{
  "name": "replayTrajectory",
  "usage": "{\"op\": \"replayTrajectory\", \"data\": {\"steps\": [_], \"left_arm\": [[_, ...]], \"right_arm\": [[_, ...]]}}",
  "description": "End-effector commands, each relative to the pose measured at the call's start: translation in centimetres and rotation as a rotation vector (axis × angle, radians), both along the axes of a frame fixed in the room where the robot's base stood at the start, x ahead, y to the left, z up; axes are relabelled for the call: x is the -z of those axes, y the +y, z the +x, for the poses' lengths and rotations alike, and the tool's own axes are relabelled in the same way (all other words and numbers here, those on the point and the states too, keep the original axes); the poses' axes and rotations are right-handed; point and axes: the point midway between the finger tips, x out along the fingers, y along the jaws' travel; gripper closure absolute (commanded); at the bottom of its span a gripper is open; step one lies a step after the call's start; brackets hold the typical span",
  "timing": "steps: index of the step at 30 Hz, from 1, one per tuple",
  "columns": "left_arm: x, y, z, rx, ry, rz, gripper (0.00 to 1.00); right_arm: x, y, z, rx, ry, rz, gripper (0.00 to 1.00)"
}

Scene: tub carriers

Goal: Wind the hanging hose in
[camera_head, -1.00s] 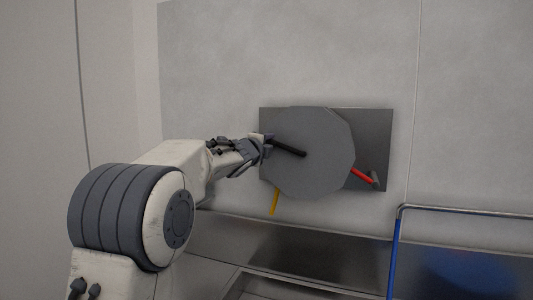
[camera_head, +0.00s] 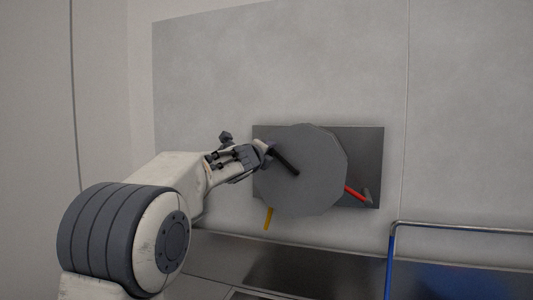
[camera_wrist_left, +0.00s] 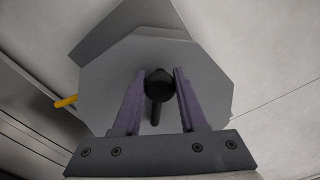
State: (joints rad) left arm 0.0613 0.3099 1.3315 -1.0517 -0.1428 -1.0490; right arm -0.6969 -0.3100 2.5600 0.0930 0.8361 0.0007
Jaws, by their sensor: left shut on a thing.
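A grey many-sided reel disc (camera_head: 315,190) stands in front of a dark plate (camera_head: 368,145) on the wall. A black crank (camera_head: 284,161) runs from its middle up to the left. My left gripper (camera_head: 262,147) is at the crank's outer end. In the left wrist view its purple fingers (camera_wrist_left: 162,76) are shut on the round black knob (camera_wrist_left: 158,86). A short yellow hose end (camera_head: 268,218) hangs below the disc at the lower left and shows in the left wrist view (camera_wrist_left: 66,101). My right gripper is not in view.
A red lever (camera_head: 355,193) with a grey end sticks out right of the disc. A blue post with a grey rail (camera_head: 391,255) stands at the lower right. A dark shiny ledge (camera_head: 310,258) runs below the reel. The wall above is bare.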

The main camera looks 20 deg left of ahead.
Motion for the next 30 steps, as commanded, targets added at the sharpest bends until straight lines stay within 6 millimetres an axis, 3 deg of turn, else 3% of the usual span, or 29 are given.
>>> {"op": "replayTrajectory", "data": {"steps": [5, 6, 8, 20, 30], "left_arm": [[0.0, -0.5, 0.0, 0.011, -0.003, -0.004, 1.0], [0.0, -0.5, 0.0, 0.011, -0.003, -0.004, 0.47], [0.0, -0.4, 0.0, 0.01, -0.002, -0.004, 0.3], [0.1, -0.1, -0.6, 0.003, -0.001, -0.002, 0.3], [0.1, 0.3, -6.8, 0.004, -0.002, -0.002, 0.3]], "right_arm": [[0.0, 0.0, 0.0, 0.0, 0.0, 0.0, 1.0], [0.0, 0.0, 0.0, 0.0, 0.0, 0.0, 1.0], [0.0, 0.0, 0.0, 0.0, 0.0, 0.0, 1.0], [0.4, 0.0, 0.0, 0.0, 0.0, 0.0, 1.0], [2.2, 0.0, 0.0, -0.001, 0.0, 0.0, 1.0]]}}
